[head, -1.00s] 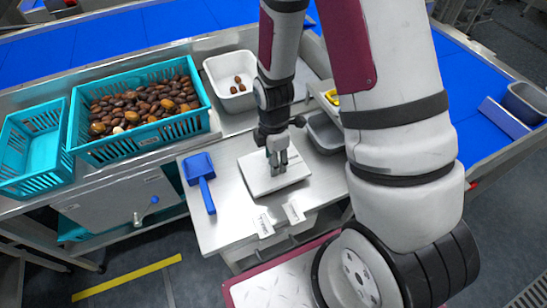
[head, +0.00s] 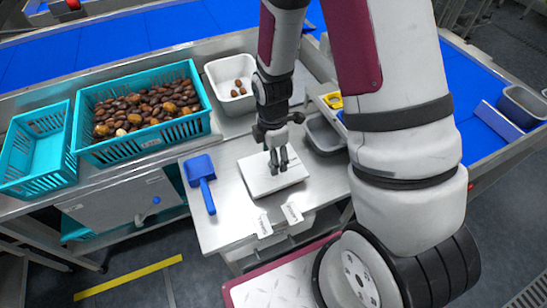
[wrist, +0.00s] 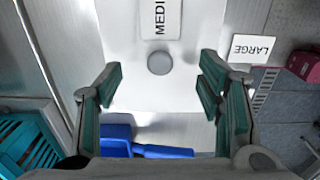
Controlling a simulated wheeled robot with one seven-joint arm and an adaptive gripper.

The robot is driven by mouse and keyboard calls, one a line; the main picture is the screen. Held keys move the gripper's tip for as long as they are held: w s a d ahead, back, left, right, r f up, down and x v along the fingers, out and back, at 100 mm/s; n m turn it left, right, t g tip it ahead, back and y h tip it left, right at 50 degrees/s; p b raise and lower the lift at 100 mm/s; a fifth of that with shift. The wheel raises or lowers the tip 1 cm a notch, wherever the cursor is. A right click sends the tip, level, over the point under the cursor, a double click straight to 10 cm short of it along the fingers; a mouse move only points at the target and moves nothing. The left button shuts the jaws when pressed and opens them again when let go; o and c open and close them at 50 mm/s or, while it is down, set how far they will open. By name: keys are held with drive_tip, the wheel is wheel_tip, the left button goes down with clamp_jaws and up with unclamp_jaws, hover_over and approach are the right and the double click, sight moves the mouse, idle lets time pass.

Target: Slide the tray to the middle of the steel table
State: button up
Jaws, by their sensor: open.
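A flat white tray (head: 258,182) lies on the steel table (head: 224,222), right of the blue scoop. In the wrist view the white tray (wrist: 130,60) shows a label reading "MEDI", cut off by the edge, and a round grey knob (wrist: 159,62). My gripper (head: 279,160) is over the tray, pointing down. I cannot tell whether the fingertips touch the tray.
A blue scoop (head: 200,167) lies on the table's left side. Label cards (head: 263,226) stand along its front edge. A grey tub (head: 323,134) is close right of the tray. A white tub (head: 230,73), a teal crate of dates (head: 143,148) and an empty teal crate (head: 45,182) stand behind and left.

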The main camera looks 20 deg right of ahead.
drive_tip(key=shift+r+p, duration=1.45)
drive_tip(key=shift+r, duration=1.35)
drive_tip(key=shift+r, duration=0.25)
drive_tip(key=s+r+m+t, duration=0.35)
drive_tip(key=r+m, duration=0.45)
drive_tip(key=r, duration=1.1)
drive_tip(key=s+r+m+t, duration=0.2)
drive_tip(key=s+r+m, duration=0.8)
drive_tip(key=s+r, duration=0.2)
drive_tip(key=shift+s+r, duration=0.2)
drive_tip(key=shift+s, duration=0.95)
